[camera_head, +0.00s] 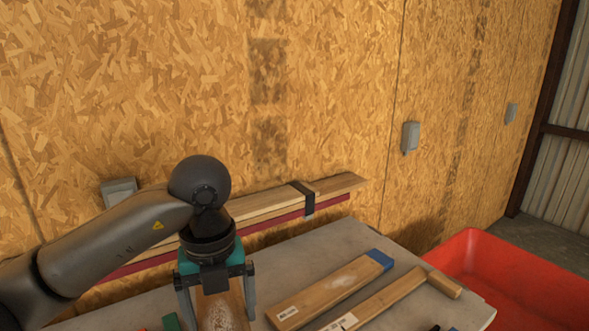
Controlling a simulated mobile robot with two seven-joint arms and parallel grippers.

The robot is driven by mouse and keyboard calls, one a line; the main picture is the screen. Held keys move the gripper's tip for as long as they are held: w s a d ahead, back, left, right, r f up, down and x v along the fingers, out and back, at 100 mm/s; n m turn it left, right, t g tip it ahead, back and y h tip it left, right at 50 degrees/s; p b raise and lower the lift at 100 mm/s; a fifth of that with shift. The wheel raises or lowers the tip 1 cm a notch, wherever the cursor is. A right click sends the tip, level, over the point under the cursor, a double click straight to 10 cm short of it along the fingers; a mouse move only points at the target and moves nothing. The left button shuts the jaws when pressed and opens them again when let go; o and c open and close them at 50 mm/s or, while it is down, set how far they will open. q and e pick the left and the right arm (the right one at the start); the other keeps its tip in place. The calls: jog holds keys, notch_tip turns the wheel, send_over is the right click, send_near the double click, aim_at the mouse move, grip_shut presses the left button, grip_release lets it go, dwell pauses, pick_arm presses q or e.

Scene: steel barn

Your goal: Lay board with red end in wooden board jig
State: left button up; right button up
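My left gripper (219,308) points down over the table, its two fingers straddling a worn wooden board (225,312). The fingers look close to the board's sides, but I cannot tell whether they press on it. The board's near end is cut off by the lower edge, so its end colour is hidden. A small red patch (141,328) shows at the lower edge, left of the gripper; what it belongs to is unclear. A wooden strip (385,299) and a short block (444,284) lie at the right; I cannot tell if they form the jig. My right gripper is out of view.
A board with a blue end (335,288) lies right of the gripper on the grey table (375,238). A green piece (171,321) is left of it. Strapped long planks (270,206) run along the wall behind. A red bin (478,252) stands right of the table.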

pick_arm(q)
jog(key=m, duration=0.5)
jog(key=shift+s+a+f, duration=0.2)
jog(key=shift+a, duration=0.1)
jog(key=m, duration=0.5)
jog(key=shift+s+a+f, duration=0.2)
jog(key=shift+s, duration=0.05)
jog(key=m, duration=0.4)
jog(key=shift+s+a+f+m+b, duration=0.2)
jog(key=shift+s+m+b, duration=0.1)
jog(key=shift+m+b, duration=0.1)
jog(key=m, duration=0.6)
jog(key=shift+s+a+f, duration=0.3)
jog(key=shift+s+a, duration=0.05)
jog(key=shift+s, duration=0.05)
jog(key=m, duration=0.5)
jog(key=shift+s+a+f+b, duration=0.2)
jog(key=shift+s+f+b, duration=0.05)
jog(key=shift+s+b, duration=0.1)
jog(key=m, duration=0.4)
jog(key=s+f+m, duration=0.1)
jog(key=m, duration=0.4)
jog(key=s+a+m, duration=0.1)
jog(key=m, duration=0.4)
jog(key=shift+s+a+f+b, duration=0.1)
jog(key=shift+s+f+b, duration=0.1)
jog(key=shift+b, duration=0.1)
jog(key=shift+w, duration=0.1)
